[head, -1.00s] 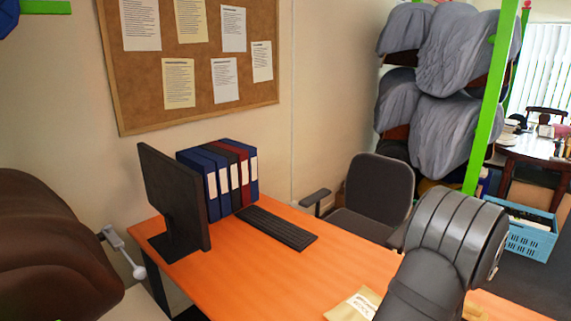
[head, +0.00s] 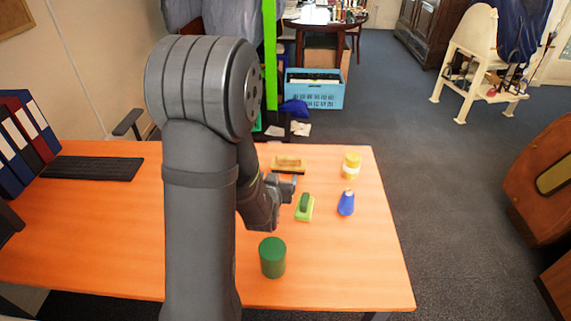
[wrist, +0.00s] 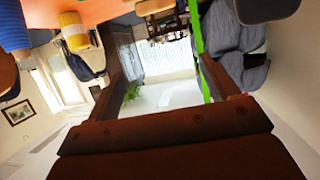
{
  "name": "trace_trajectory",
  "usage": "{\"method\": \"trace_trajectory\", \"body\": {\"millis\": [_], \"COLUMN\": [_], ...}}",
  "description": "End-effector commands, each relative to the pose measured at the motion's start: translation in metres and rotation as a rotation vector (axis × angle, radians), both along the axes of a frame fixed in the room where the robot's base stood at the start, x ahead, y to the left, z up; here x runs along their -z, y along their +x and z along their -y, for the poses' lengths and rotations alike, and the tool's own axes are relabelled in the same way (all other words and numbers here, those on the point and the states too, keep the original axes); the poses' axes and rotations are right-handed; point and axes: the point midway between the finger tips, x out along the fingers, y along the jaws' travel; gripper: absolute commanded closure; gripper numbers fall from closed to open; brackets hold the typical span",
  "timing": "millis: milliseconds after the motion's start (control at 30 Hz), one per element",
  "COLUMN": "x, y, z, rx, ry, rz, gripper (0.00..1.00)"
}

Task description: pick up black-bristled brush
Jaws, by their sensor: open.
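My gripper (head: 286,188) is just in front of the tan thing and left of the green one, partly hidden by my arm. In the wrist view my gripper (wrist: 165,62) is open, with nothing between its fingers. No brush can be clearly identified in the wrist view.
On the table (head: 345,275) stand a dark green cylinder (head: 272,258), a blue bottle (head: 346,203) and a yellow container (head: 351,166). A keyboard (head: 90,168) and binders (head: 30,125) are at the left. The front right of the table is clear.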

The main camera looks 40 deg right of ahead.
Motion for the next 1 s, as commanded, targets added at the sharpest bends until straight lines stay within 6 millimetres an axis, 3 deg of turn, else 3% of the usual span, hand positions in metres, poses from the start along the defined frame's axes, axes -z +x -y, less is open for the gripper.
{"method": "trace_trajectory", "body": {"millis": [133,500,1000], "x": [-0.032,-0.085,-0.058], "y": [0.000,0.000,0.088], "z": [0.000,0.000,0.082], "rx": [0.000,0.000,0.107], "ry": [-0.005,-0.002,0.344], "rz": [0.004,0.003,0.006], "gripper": [0.20,0.20,0.20]}}
